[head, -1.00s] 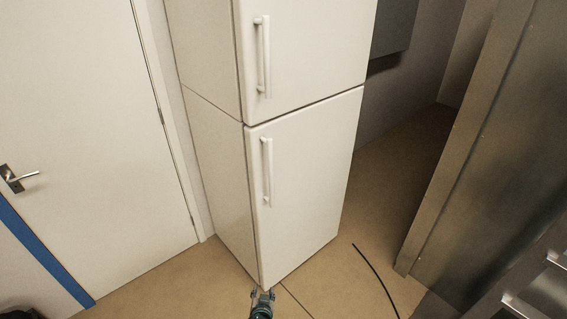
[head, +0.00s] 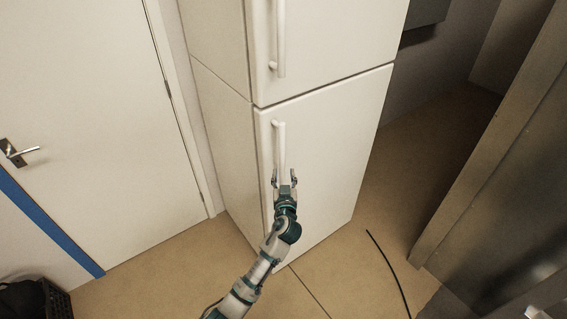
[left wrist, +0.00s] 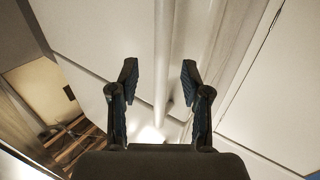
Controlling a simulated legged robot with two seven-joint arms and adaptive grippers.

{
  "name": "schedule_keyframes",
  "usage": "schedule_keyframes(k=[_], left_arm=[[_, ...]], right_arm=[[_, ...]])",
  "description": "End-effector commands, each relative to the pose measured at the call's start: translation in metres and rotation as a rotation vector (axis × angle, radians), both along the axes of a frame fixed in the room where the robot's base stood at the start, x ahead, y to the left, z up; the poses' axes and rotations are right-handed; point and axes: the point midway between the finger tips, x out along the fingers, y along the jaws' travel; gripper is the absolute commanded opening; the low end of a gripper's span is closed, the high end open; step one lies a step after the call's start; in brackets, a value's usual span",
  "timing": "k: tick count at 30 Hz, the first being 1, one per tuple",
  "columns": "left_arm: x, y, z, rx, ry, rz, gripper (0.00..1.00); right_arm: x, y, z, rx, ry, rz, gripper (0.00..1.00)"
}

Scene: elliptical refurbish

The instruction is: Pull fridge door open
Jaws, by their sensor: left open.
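The white fridge has an upper door (head: 335,45) and a lower door (head: 335,150), both shut. The lower door's vertical white handle (head: 280,145) is near that door's left edge. My left gripper (head: 284,177) is open and empty in front of the lower part of this handle. In the left wrist view, the handle bar (left wrist: 163,60) runs between the two spread fingers of my left gripper (left wrist: 159,75), with a gap on each side. Whether the bar is within the fingers' depth is hard to tell. My right gripper is not in view.
A white room door (head: 90,120) with a metal lever (head: 18,153) stands left. A dark metal unit (head: 500,170) stands right. A black cable (head: 388,265) lies on the tan floor (head: 180,265). A black basket (head: 35,298) sits at the bottom left.

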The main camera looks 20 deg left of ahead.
Motion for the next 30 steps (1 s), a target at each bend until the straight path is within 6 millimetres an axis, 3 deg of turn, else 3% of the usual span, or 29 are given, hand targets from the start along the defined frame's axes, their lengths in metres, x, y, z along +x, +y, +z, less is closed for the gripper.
schedule_keyframes(k=[3,9,22,27,28,30], left_arm=[[0.025,0.009,0.000,0.004,0.000,0.002,0.47],[0.054,0.017,0.000,0.002,0.001,-0.001,0.47],[0.063,0.021,0.000,0.000,0.000,-0.001,0.47],[0.063,0.021,0.000,0.001,0.000,-0.001,0.05],[0.063,0.021,0.000,0.001,0.000,-0.001,0.00],[0.063,0.021,0.000,0.001,0.000,-0.001,0.00]], right_arm=[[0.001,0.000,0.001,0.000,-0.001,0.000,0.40],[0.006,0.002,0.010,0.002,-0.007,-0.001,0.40],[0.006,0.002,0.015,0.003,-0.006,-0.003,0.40],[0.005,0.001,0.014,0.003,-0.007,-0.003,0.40],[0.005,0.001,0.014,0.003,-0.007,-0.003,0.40],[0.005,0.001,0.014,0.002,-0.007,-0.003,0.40]])
